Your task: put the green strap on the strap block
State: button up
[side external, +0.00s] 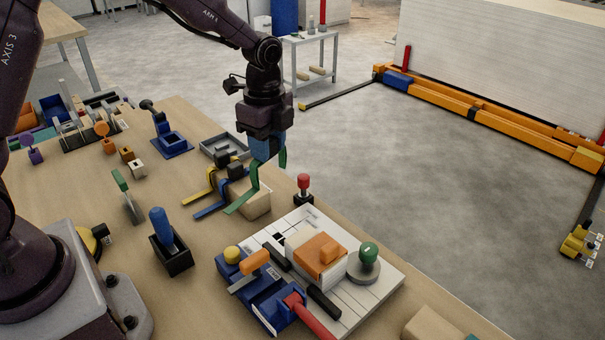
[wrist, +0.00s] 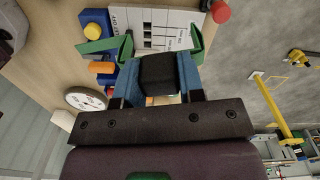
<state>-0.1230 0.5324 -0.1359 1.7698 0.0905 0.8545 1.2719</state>
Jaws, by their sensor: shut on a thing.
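The green strap (side external: 249,196) hangs from my gripper (side external: 265,158), over the beige strap block (side external: 262,207) in the side view. My gripper is shut on the strap's black middle piece (wrist: 158,75), seen between the blue fingers in the wrist view. Green ends of the strap (wrist: 103,45) stick out to both sides there. A blue strap (side external: 212,208) and a yellow strap (side external: 197,193), with black pieces on top, are at the block's left. I cannot tell whether the green strap touches the block, whose top is partly hidden.
A red-topped post (side external: 303,184) stands right of the block. A grey tray (side external: 222,147) lies behind it. A white panel (side external: 385,290) with an orange-topped box and green knob is in front, beside a blue fixture (side external: 268,300). Open floor lies beyond the table's right edge.

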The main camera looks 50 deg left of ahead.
jog(key=a+m, duration=0.2)
jog(key=a, duration=0.4)
jog(key=shift+s+a+f+m, duration=0.25)
jog(key=shift+s+a+m, duration=0.05)
jog(key=shift+a+m, duration=0.1)
jog(key=shift+f, duration=2.9)
jog(key=shift+f, duration=3.05)
jog(key=o, duration=1)
jog(key=shift+r, duration=0.1)
notch_tip(320, 180, up, 13)
